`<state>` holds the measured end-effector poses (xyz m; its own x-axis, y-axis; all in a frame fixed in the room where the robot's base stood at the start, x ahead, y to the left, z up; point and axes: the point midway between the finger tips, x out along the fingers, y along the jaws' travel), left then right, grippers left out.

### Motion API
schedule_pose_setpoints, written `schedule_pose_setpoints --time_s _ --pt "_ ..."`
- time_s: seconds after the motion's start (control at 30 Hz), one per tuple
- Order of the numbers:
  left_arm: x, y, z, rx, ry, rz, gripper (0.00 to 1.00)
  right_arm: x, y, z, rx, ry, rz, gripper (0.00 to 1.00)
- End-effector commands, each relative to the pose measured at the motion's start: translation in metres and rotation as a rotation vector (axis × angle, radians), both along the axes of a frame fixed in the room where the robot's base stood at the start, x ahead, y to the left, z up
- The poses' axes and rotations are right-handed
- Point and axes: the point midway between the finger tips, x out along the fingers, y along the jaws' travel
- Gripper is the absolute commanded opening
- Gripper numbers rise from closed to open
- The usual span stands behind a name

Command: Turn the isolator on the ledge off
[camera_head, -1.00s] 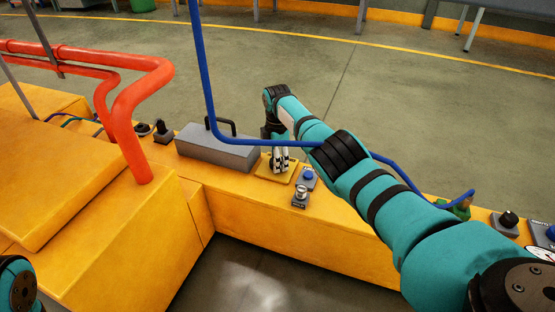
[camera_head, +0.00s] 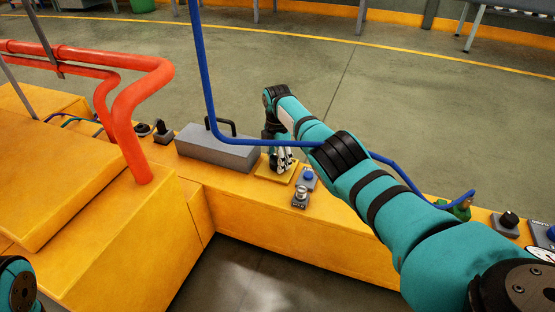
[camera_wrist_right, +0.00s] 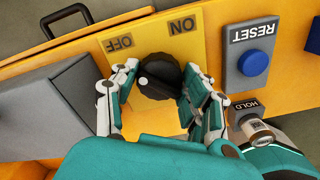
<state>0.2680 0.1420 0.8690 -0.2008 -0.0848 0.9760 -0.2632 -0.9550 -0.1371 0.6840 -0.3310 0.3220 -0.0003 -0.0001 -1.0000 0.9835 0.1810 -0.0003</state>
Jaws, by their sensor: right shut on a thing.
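The isolator is a black round knob (camera_wrist_right: 160,76) on a yellow plate (camera_wrist_right: 190,48) marked OFF and ON, both upside down in the right wrist view. A small pale mark shows on the knob's left side, facing roughly the OFF side. My right gripper (camera_wrist_right: 157,82) is shut around the knob, a finger on each side. In the head view the yellow plate (camera_head: 264,173) sits on the ledge, with my right gripper (camera_head: 281,160) over it from above; the knob is hidden there. My left gripper is out of view.
A blue RESET button (camera_head: 308,175) and a HOLD switch (camera_head: 300,197) sit close right of the plate. A grey box with a black handle (camera_head: 215,148) stands to its left. Red pipes (camera_head: 130,130) rise further left.

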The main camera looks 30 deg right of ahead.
Motion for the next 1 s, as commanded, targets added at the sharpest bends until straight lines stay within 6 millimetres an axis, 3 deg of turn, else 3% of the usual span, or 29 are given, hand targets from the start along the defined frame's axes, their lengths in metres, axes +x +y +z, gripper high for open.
schedule_pose_setpoints --time_s 0.13,0.17,0.3,0.67,0.87,1.0 --pt "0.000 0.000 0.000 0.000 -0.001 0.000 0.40 0.000 0.000 0.000 -0.001 0.000 0.002 0.14" --pt "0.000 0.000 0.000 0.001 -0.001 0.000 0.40 0.000 0.000 0.000 -0.001 0.000 0.002 0.50" --pt "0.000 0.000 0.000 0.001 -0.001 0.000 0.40 0.000 0.000 0.000 -0.001 0.000 0.001 0.68" --pt "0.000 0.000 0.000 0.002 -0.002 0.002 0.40 0.000 0.000 0.004 0.000 -0.001 0.001 0.70" --pt "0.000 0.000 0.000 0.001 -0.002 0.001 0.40 0.000 -0.001 0.031 -0.001 -0.004 0.001 0.70" --pt "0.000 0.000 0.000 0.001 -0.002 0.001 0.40 0.001 0.000 0.064 -0.001 -0.005 0.002 0.70"
